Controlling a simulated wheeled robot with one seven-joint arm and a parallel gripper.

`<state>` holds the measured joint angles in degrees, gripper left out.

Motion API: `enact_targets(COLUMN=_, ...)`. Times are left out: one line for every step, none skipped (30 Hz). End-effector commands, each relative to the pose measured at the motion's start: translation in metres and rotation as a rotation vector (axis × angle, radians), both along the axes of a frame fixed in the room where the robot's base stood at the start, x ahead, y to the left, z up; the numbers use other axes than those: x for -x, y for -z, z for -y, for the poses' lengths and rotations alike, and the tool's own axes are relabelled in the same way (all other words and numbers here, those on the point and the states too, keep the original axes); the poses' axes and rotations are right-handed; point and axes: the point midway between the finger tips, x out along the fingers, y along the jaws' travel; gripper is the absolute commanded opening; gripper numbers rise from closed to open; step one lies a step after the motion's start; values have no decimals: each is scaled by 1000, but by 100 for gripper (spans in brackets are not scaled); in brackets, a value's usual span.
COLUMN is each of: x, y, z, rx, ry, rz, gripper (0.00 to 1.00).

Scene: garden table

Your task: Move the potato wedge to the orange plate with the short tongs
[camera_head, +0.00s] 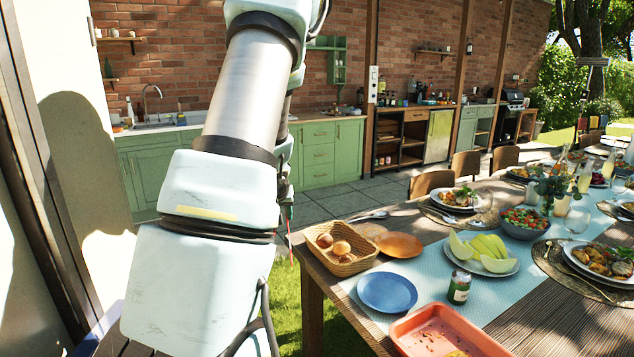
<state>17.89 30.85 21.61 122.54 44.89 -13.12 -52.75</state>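The orange plate (398,245) lies on the table beside the bread basket and looks empty. A coral-red tray (405,330) is at the near table edge, cut off by the picture's bottom. Small yellow-brown pieces lie in it; one yellow piece (456,353) at the bottom edge may be the potato wedge. A silver utensil (372,215) lies behind the basket; I cannot tell whether it is the short tongs. My gripper (288,212) shows only partly behind my arm, left of the table. A thin red-tipped part hangs there. Its fingers and any hold are unclear.
A wicker basket (342,264) with rolls, a blue plate (387,292), a jar (459,288), a plate of melon slices (487,264) and a salad bowl (524,224) crowd this table end. Chairs (431,183) line the far side. Grass lies left of the table.

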Motion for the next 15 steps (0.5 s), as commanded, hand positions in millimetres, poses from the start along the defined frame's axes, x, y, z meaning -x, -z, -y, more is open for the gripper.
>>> enact_targets(x=0, y=0, z=-1, rx=0, ry=0, rz=1, gripper=36)
enact_targets(x=0, y=0, z=-1, rx=-1, ry=1, rz=0, gripper=36)
enact_targets(x=0, y=0, z=-1, rx=-1, ry=1, rz=0, gripper=36)
enact_targets(x=0, y=0, z=-1, rx=-1, ry=1, rz=0, gripper=36)
enact_targets(x=0, y=0, z=-1, rx=-1, ry=1, rz=0, gripper=36)
enact_targets(x=0, y=0, z=-1, rx=-1, ry=1, rz=0, gripper=36)
enact_targets(x=0, y=0, z=-1, rx=-1, ry=1, rz=0, gripper=36)
enact_targets(x=0, y=0, z=0, rx=-1, ry=1, rz=0, gripper=36)
enact_targets(x=1, y=2, z=0, rx=0, ry=2, rz=-2, gripper=36)
enact_targets(x=2, y=5, z=2, rx=-1, ry=4, rz=-3, gripper=36)
enact_targets(x=4, y=9, z=3, rx=-1, ry=7, rz=-5, gripper=36)
enact_targets(x=7, y=18, z=4, rx=-3, ry=9, rz=-7, gripper=36)
enact_targets(x=10, y=26, z=7, rx=-3, ry=13, rz=-9, gripper=36)
enact_targets(x=14, y=35, z=8, rx=-3, ry=15, rz=-11, gripper=36)
enact_targets(x=20, y=50, z=11, rx=-4, ry=18, rz=-13, gripper=36)
